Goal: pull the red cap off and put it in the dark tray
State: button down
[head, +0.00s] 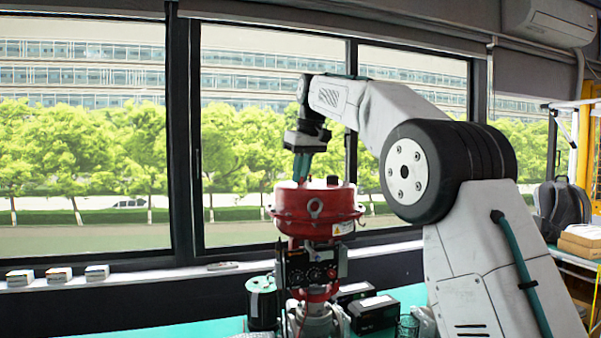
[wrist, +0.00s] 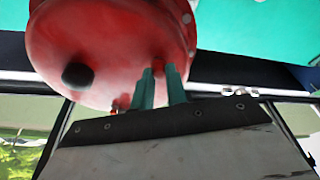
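The red cap (wrist: 157,65) is a small red knob on the red domed housing, seen at my fingertips in the wrist view. My gripper (wrist: 158,72) has two teal fingers with a narrow gap between them, and their tips lie at either side of the cap. I cannot tell whether they touch it. In the head view my gripper (head: 301,180) points down at the top of the red housing (head: 313,205), left of its middle; the cap is not distinct there. I cannot make out the dark tray in either view.
A black round knob (wrist: 77,76) sits on the same housing. Below the housing is a black positioner block (head: 310,268). A dark spool (head: 262,304) and black boxes (head: 373,312) crowd the teal bench around the valve. Windows stand close behind.

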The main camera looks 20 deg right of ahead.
jog(key=shift+r, duration=1)
dwell(1.2)
jog(key=shift+r, duration=2)
